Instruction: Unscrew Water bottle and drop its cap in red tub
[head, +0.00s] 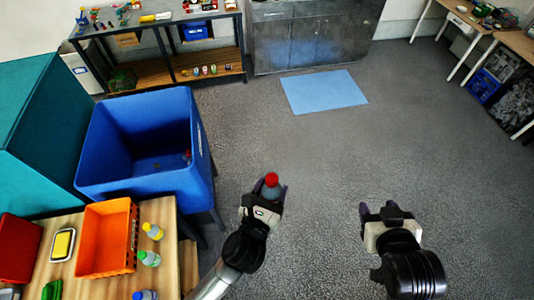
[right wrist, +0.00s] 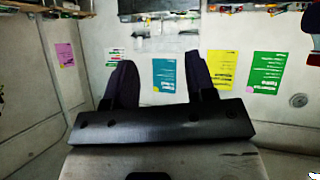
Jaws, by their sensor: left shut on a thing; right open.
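My left gripper (head: 266,196) is shut on a grey bottle (head: 271,191) with a red cap (head: 271,179). The bottle is upright in the head view, held over open floor with its cap on top; its lower part is hidden by the gripper. My right gripper (head: 378,208) is open and empty, to the right of the bottle and apart from it. Its two dark fingers (right wrist: 157,78) show spread in the right wrist view with nothing between them. A red tub (head: 17,246) stands on the wooden table at the far left, partly cut off by the frame.
An orange crate (head: 105,238), a yellow sponge tray (head: 61,245) and several small bottles (head: 149,258) stand on the wooden table (head: 160,212). A large blue bin (head: 148,113) is behind it. The floor around both grippers is clear, with a blue mat (head: 323,91) further off.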

